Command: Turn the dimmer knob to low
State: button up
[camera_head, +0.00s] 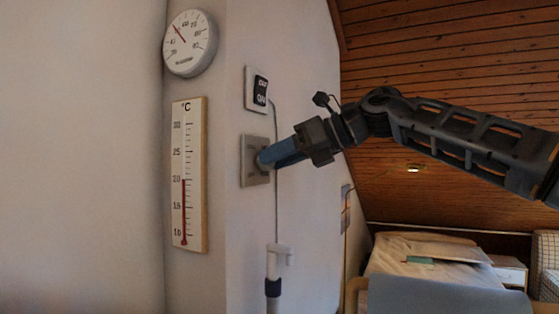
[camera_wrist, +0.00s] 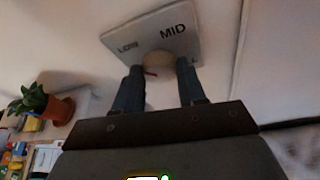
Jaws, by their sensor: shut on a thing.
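The dimmer plate (camera_head: 247,161) is a grey square on the white wall. In the wrist view the plate (camera_wrist: 122,38) shows the labels LOW and MID, and a third label at the right is mostly hidden. The round pale dimmer knob (camera_wrist: 158,62) sits between my fingers, with a small red mark on its side. My gripper (camera_wrist: 158,85) has its two blue fingers on either side of the knob and is shut on it. In the head view my gripper (camera_head: 268,158) reaches the plate from the right, and its fingers hide the knob.
A thermometer (camera_head: 189,175) and a round dial (camera_head: 189,43) hang to the left. A potted plant (camera_wrist: 40,103) stands on a shelf at the left of the wrist view.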

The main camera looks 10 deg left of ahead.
jog(key=shift+s+f, duration=0.1)
jog(key=shift+f, duration=0.15)
jog(key=o, duration=1.1)
jog(key=shift+r, duration=0.15)
jog(key=shift+c, duration=0.2)
jog(key=b+v, duration=0.1)
jog(key=v, duration=0.6)
jog(key=shift+d+r, duration=0.15)
jog(key=shift+d, duration=0.15)
jog(key=shift+s, duration=0.1)
jog(key=shift+s, duration=0.1)
